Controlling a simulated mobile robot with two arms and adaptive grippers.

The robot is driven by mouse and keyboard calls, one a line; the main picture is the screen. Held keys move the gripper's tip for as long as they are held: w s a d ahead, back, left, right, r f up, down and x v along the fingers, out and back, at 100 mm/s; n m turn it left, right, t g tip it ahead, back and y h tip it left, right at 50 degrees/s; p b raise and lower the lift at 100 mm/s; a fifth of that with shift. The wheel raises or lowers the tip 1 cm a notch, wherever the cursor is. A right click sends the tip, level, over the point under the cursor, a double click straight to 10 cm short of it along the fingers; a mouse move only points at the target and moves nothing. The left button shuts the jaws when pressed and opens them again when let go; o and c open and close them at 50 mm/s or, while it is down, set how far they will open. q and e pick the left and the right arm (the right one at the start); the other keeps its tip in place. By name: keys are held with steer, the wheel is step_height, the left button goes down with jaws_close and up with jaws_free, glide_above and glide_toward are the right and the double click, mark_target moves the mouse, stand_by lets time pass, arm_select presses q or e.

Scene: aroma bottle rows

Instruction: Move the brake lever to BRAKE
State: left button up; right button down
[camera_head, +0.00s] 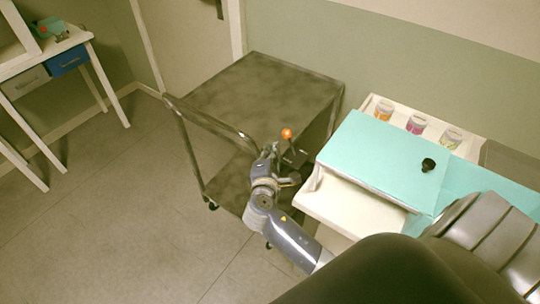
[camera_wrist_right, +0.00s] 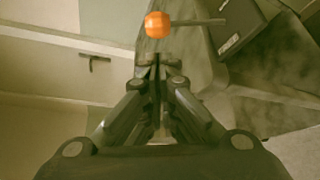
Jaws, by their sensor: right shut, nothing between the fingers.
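The brake lever shows as an orange knob (camera_head: 287,133) on a thin dark rod at the near right side of the grey cart (camera_head: 262,85). In the right wrist view the knob (camera_wrist_right: 158,25) sits just past my fingertips, and its rod runs right to a dark box (camera_wrist_right: 238,28) with small lettering that I cannot read. My right gripper (camera_head: 271,150) is shut and empty, just left of and below the knob. It points at the knob in the right wrist view (camera_wrist_right: 158,62); I cannot tell whether they touch. My left gripper is not in view.
Right of the cart stands a white table with an open drawer (camera_head: 350,205) and a turquoise top (camera_head: 385,155). Several small jars, one of them pink (camera_head: 416,125), stand along its back. A white desk (camera_head: 45,50) is at the far left. The floor (camera_head: 110,205) between is clear.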

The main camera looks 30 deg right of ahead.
steer(key=shift+x, duration=2.15)
steer(key=shift+s, duration=0.1)
